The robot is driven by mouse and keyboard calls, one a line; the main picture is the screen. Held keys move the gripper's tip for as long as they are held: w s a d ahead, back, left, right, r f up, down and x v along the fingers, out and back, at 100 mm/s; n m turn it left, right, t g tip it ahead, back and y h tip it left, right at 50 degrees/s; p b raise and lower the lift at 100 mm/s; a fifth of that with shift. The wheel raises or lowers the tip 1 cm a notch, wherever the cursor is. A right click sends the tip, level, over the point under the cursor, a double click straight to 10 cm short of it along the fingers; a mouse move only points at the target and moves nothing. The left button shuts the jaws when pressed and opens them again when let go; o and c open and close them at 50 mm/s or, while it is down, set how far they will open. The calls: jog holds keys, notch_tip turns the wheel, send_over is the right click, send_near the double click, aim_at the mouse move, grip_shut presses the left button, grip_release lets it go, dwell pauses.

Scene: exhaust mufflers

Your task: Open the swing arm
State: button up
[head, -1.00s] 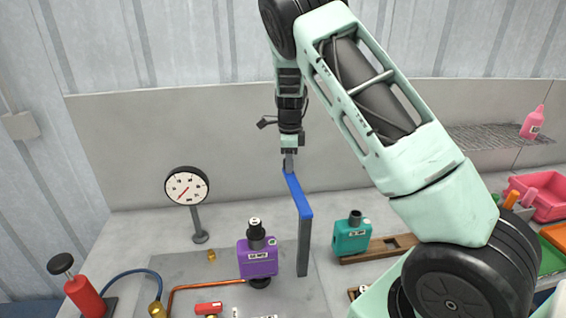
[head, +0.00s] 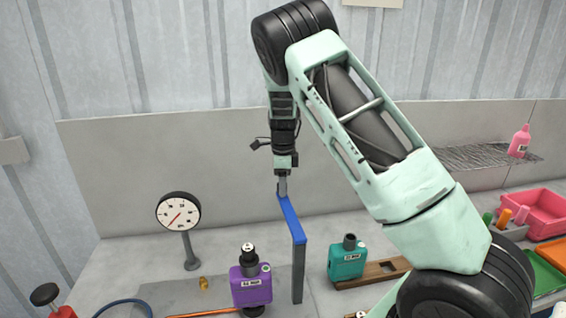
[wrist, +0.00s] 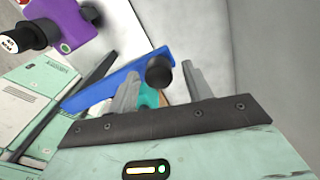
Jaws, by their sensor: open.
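The swing arm is a blue bar (head: 291,218) on top of a grey upright post (head: 298,272). My gripper (head: 282,190) points down at the far end of the bar.
A purple muffler (head: 251,288) stands left of the post, and a teal one (head: 347,260) stands right on a wooden rack (head: 382,273). A pressure gauge (head: 178,213) stands at left. Pink (head: 542,208) and green (head: 541,275) bins are at right. A wall closes the back.

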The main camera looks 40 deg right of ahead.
notch_tip(320, 180, up, 17)
jog(key=b, duration=0.4)
jog(key=shift+f, duration=0.15)
jog(key=s+a+f+n+y+b, duration=0.1)
jog(key=s+a+f+n+b, duration=0.1)
jog(key=s+a+f+n, duration=0.5)
jog(key=s+a+n+b, duration=0.2)
jog(key=a+n, duration=0.2)
jog(key=a, duration=0.7)
jog(key=s+a+f+n+y+b, duration=0.1)
jog(key=s+a+f+n, duration=0.4)
jog(key=a, duration=0.4)
jog(key=s+a+f+n+b, duration=0.2)
jog(key=s+a+f+n, duration=0.1)
jog(key=s+n, duration=0.6)
jog(key=s+a+f+n+h+b, duration=0.1)
jog(key=s+a+f+n, duration=0.3)
jog(key=s+n, duration=0.4)
jog(key=s, duration=0.4)
jog(key=shift+s+f+n+b, duration=0.2)
jog(key=shift+f+n+b, duration=0.15)
jog(key=shift+n, duration=0.05)
